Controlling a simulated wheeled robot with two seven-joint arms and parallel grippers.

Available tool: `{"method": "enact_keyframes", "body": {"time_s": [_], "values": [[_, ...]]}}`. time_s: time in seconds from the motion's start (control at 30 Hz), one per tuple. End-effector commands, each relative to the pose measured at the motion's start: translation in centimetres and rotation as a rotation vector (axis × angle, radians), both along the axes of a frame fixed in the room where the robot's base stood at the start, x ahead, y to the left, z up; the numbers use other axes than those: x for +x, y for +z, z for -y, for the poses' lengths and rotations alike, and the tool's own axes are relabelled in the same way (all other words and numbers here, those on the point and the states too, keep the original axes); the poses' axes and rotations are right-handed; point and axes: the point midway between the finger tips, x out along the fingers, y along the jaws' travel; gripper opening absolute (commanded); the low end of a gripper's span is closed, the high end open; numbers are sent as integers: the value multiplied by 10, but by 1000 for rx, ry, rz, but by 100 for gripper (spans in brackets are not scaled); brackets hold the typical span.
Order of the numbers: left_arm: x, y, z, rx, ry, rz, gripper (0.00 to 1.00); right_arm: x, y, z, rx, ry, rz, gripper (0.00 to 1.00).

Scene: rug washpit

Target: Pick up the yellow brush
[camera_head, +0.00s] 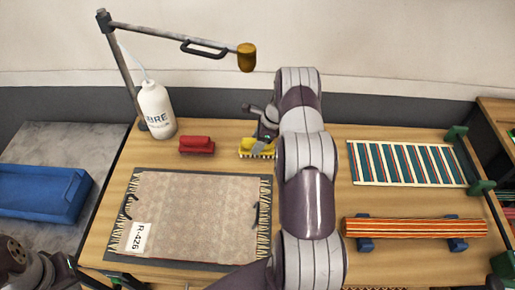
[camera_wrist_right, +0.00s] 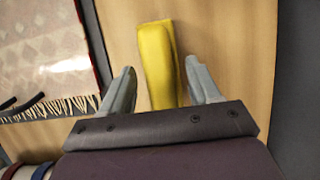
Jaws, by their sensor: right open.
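The yellow brush (camera_head: 252,148) lies on the wooden table, bristles down, just right of a red brush. My right arm partly covers it in the head view. My right gripper (camera_head: 266,126) is at the brush. In the right wrist view the yellow brush (camera_wrist_right: 158,62) lies lengthwise, its near end between the two grey fingers of my right gripper (camera_wrist_right: 160,85). The fingers are open, one on each side, with a visible gap at least on the right. Part of my left arm shows at the lower left of the head view, but its fingers do not.
The red brush (camera_head: 197,145) and a white bottle (camera_head: 156,108) stand left of the yellow one. A fringed rug (camera_head: 190,205) lies in front. A striped rug (camera_head: 405,163) and a rolled rug (camera_head: 415,228) are at the right.

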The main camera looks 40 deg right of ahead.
Motion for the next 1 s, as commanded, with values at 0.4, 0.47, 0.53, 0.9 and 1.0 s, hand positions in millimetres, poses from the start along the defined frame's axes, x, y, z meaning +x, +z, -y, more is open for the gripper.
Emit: {"method": "enact_keyframes", "body": {"time_s": [0.4, 0.47, 0.53, 0.9, 1.0], "values": [[0, -4, 0, 0, 0, 0, 0, 0, -4, 0, 0, 0, 0, 62], [0, -4, 0, 0, 0, 0, 0, 0, -4, 0, 0, 0, 0, 62], [0, -4, 0, 0, 0, 0, 0, 0, -4, 0, 0, 0, 0, 55], [0, -4, 0, 0, 0, 0, 0, 0, -3, 0, -1, 0, 1, 0], [0, -1, 0, 0, 0, 0, 0, 0, 0, 0, -1, 0, 1, 0]]}}
